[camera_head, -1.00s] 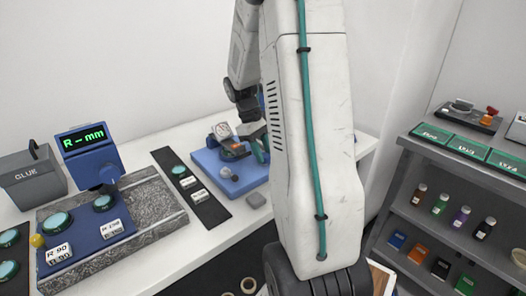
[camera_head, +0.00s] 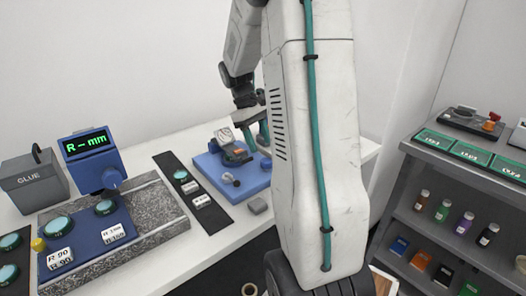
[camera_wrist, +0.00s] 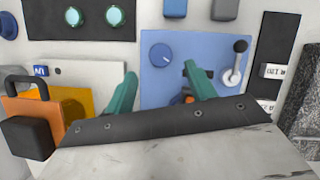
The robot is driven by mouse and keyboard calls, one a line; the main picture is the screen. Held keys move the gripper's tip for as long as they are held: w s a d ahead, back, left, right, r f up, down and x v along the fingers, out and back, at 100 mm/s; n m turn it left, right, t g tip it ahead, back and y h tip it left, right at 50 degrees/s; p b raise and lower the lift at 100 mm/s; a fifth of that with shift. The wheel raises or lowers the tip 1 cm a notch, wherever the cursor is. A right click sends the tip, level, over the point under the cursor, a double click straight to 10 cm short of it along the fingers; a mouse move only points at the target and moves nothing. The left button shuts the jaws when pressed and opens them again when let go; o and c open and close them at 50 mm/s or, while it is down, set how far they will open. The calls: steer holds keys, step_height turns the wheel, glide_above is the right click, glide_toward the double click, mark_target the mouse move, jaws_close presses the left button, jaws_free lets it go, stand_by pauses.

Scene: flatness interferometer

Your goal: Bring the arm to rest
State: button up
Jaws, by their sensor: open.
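My gripper shows in the wrist view (camera_wrist: 160,88) with its two teal fingers spread apart and nothing between them. In the head view my gripper (camera_head: 256,134) hangs above the right part of the blue base plate (camera_head: 215,168), partly hidden behind my own white arm. On that plate stand a small device with a dial (camera_head: 226,137) and a grey ball-ended lever (camera_head: 229,179). In the wrist view the plate (camera_wrist: 212,48) lies beyond the fingers, with a blue knob (camera_wrist: 160,55) and the lever (camera_wrist: 235,62) on it.
A granite slab (camera_head: 165,215) with a blue "R-mm" display unit (camera_head: 88,150) stands at left, near a grey GLUE box (camera_head: 35,182). A dark strip (camera_head: 215,215) lies between slab and plate. A grey shelf (camera_head: 400,190) with small bottles is at right. An orange padlock-like object (camera_wrist: 45,118) shows in the wrist view.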

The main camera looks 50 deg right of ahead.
steer(key=shift+v, duration=0.95)
steer(key=s+a+r+t, duration=0.2)
steer(key=s+a, duration=0.3)
steer(key=a, duration=0.5)
steer(key=s+a+r+t, duration=0.2)
steer(key=s+a, duration=0.4)
steer(key=a, duration=0.4)
steer(key=s+a+r+t, duration=0.1)
steer(key=s+a, duration=0.4)
steer(key=a, duration=0.5)
steer(key=shift+s+r+t, duration=0.4)
steer(key=shift+r, duration=0.5)
steer(key=shift+a, duration=0.15)
